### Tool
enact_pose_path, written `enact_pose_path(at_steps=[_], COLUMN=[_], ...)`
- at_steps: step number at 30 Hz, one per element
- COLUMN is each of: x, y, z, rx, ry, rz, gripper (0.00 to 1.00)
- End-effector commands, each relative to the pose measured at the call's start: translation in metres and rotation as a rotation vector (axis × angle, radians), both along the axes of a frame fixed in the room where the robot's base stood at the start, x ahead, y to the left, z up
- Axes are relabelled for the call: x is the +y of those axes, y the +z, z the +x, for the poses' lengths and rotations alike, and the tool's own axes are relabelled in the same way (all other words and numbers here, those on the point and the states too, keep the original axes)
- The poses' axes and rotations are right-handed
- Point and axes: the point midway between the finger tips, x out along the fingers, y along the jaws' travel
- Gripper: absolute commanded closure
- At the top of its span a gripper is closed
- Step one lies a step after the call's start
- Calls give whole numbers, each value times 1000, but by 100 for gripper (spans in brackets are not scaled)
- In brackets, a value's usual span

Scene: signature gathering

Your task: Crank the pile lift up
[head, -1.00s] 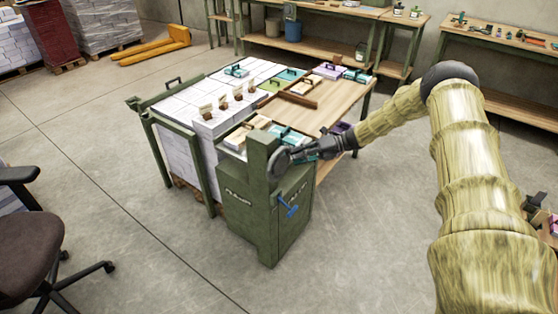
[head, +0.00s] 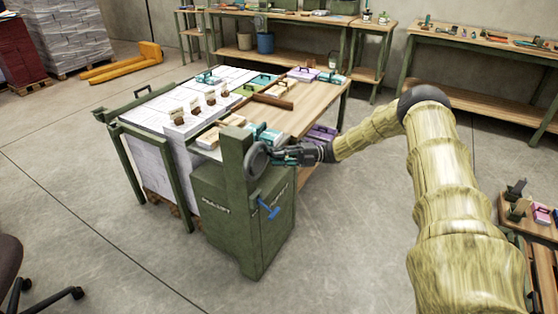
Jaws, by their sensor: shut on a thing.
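The pile lift is a green cabinet (head: 245,225) with a tall post (head: 236,160) at the near corner of the worktable. A grey crank wheel (head: 255,160) sits on the right side of the post. My gripper (head: 277,156) reaches in from the right and is shut at the wheel, seemingly on its handle; the handle itself is mostly hidden by the fingers. The paper pile (head: 150,142) stands behind the lift in a green frame, its top about level with the wooden tabletop (head: 305,110). A blue lever (head: 268,209) is on the cabinet's front.
Teal, purple and tan blocks lie on the table, with several small card holders on the pile. Workbenches (head: 310,34) line the back wall. A yellow pallet jack (head: 125,64) is at the back left, an office chair (head: 12,260) at the near left. The floor between is open.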

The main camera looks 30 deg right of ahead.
Motion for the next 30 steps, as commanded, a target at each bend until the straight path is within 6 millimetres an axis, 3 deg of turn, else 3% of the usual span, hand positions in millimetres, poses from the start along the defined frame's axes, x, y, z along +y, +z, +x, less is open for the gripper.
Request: enact_pose_path(at_steps=[15,16,19,30], x=[2,2,2,-2], y=[-3,-3,-2,-2], z=[0,0,0,-1], rx=[12,12,11,10], ry=[2,2,2,-2], rz=[12,12,12,12], gripper=[100,77,59,57])
